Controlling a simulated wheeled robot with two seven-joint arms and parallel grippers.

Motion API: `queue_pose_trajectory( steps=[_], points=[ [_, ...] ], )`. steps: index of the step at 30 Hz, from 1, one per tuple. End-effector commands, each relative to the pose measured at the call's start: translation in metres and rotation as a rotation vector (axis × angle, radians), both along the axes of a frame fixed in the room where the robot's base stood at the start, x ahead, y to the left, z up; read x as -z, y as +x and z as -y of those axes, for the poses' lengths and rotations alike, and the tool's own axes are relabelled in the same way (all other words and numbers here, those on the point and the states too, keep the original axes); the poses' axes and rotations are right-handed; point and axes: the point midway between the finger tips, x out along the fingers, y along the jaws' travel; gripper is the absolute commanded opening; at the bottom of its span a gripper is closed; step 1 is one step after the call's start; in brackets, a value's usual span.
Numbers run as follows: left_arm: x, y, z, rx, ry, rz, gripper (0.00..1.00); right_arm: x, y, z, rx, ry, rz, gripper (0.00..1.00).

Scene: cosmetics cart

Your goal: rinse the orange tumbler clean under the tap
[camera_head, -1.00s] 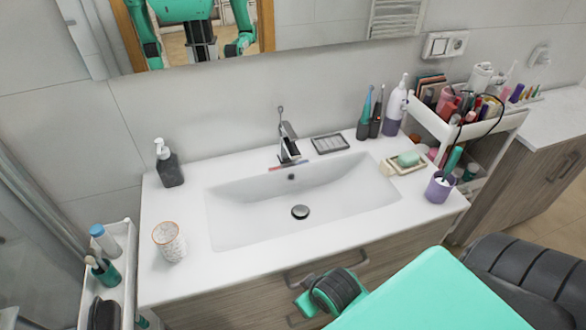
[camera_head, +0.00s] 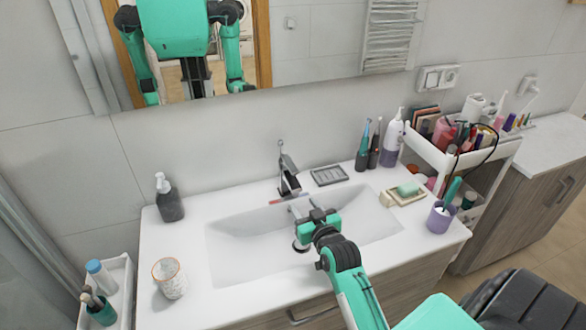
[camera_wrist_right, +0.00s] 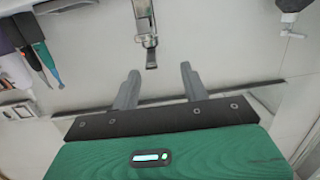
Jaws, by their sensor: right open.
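The tumbler (camera_head: 170,278), whitish and speckled with an orange rim, stands upright on the counter left of the basin. The chrome tap (camera_head: 289,170) rises at the back middle of the basin; it also shows in the right wrist view (camera_wrist_right: 146,25), beyond my fingers. My right gripper (camera_head: 300,208) is above the basin in front of the tap, open and empty. Its two separated fingers (camera_wrist_right: 159,75) point toward the tap in the wrist view. No water shows from the spout. My left gripper is not in view, apart from arms reflected in the mirror.
The white basin (camera_head: 235,250) is empty. A dark soap dispenser (camera_head: 170,203) stands at the back left. A soap dish (camera_head: 408,196), purple cup (camera_head: 440,218) and toothbrushes (camera_head: 362,150) are at the right. A cart (camera_head: 470,160) stands farther right.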

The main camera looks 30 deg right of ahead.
Motion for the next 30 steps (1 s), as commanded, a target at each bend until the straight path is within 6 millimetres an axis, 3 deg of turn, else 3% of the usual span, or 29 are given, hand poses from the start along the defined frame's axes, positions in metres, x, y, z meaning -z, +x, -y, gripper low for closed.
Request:
queue_pose_trajectory(
  steps=[3,11,24,30],
  points=[
    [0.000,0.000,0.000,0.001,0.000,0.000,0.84,-0.015,0.010,0.016,0.041,-0.003,0.088,0.45],
    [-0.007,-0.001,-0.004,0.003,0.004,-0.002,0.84,-0.022,0.028,0.026,0.056,-0.005,0.120,0.45],
    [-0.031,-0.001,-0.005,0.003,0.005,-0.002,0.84,-0.023,0.105,0.044,0.054,-0.005,0.118,0.45],
    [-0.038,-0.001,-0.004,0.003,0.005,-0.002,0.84,-0.021,0.132,0.050,0.054,-0.006,0.118,0.45]
  ],
)
